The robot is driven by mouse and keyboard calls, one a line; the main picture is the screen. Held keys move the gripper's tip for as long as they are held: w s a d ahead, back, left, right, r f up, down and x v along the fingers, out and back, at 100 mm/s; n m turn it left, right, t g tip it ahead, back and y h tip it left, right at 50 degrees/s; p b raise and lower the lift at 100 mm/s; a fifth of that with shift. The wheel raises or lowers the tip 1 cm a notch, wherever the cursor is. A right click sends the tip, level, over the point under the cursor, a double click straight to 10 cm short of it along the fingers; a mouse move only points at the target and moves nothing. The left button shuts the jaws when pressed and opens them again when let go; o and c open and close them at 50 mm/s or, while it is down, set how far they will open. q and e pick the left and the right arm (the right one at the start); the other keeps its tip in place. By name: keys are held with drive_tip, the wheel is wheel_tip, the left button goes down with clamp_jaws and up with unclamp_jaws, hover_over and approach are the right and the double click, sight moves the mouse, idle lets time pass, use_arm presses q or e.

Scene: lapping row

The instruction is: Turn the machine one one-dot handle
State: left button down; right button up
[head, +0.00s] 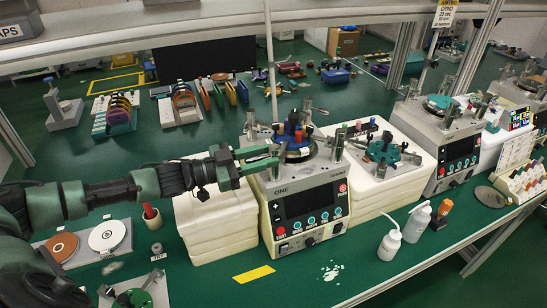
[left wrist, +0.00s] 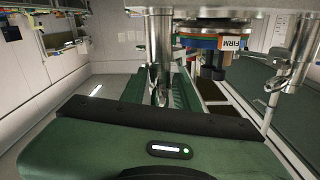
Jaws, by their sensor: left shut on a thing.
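Machine one (head: 308,200), a grey box marked ONE with a dark screen, stands in the middle of the head view. A round plate with coloured parts sits on its top, with metal handles around it. My left gripper (head: 262,158) reaches in from the left at the top left edge of the machine. It is shut on a metal handle, which shows as a shiny upright post (left wrist: 158,45) at the fingers in the left wrist view. The fingers hide part of it, and I cannot make out its dots. My right gripper is not in view.
White stacked blocks (head: 215,228) stand left of the machine, and another white stack (head: 385,180) stands right of it. A second machine (head: 440,145) is farther right. White bottles (head: 390,242) stand at the front right. A yellow strip (head: 254,274) lies on the green bench.

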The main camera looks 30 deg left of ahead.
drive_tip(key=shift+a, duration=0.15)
use_arm(q)
drive_tip(key=c, duration=1.4)
unclamp_jaws()
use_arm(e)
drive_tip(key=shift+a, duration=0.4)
